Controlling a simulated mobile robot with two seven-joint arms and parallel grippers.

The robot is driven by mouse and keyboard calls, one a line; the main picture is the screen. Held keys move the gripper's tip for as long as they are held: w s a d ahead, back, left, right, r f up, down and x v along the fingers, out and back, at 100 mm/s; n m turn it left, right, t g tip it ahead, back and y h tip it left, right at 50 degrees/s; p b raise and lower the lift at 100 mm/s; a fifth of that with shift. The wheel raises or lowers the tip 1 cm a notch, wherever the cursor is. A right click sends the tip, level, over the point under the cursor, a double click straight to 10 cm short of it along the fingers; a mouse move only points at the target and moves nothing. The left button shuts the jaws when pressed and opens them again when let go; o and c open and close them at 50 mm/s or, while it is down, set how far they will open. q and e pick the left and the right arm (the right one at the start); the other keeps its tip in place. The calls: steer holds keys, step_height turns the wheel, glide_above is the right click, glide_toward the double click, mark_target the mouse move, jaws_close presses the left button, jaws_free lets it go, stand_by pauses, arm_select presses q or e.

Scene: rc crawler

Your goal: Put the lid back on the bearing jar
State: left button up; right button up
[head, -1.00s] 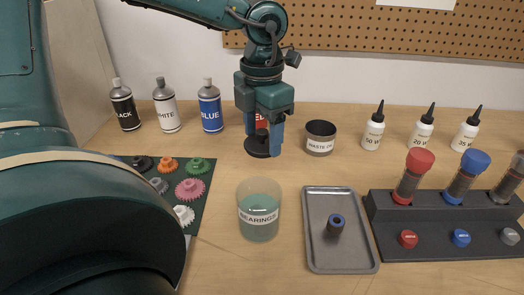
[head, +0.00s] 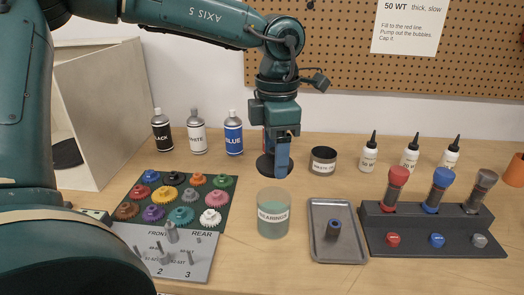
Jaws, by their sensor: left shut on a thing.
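The bearing jar (head: 273,222) is a clear greenish cylinder labelled BEARINGS, standing upright on the table with its top uncovered. My left gripper (head: 281,167) points down behind the jar in the head view, shut on a dark round lid (head: 264,166). The lid looks about level and is apart from the jar, just beyond its rim in the picture. The gripper's fingers hide part of the lid. Its height above the table is hard to tell. My right gripper is out of view.
A grey tray (head: 318,250) with a small dark cylinder (head: 333,230) stands right of the jar. A waste can (head: 323,160) is right of the lid. A gear mat (head: 227,192) lies left; spray cans (head: 197,138) stand behind it. A capped-tube rack (head: 430,237) is at right.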

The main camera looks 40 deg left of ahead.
arm_select(q)
steer(key=shift+s+d, duration=0.2)
steer(key=shift+f+b, duration=0.65)
steer(key=shift+f, duration=0.3)
step_height(320, 180, down, 4)
steer(key=b, duration=0.3)
steer(key=shift+f, duration=0.2)
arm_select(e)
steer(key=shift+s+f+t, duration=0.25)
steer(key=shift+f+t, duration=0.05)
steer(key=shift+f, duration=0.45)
arm_select(q)
steer(key=shift+b, duration=0.55)
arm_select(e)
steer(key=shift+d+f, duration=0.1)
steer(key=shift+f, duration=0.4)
arm_select(q)
steer(key=shift+f+b, duration=0.15)
steer(key=shift+b, duration=0.35)
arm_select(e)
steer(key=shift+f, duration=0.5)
arm_select(q)
steer(key=o, duration=1)
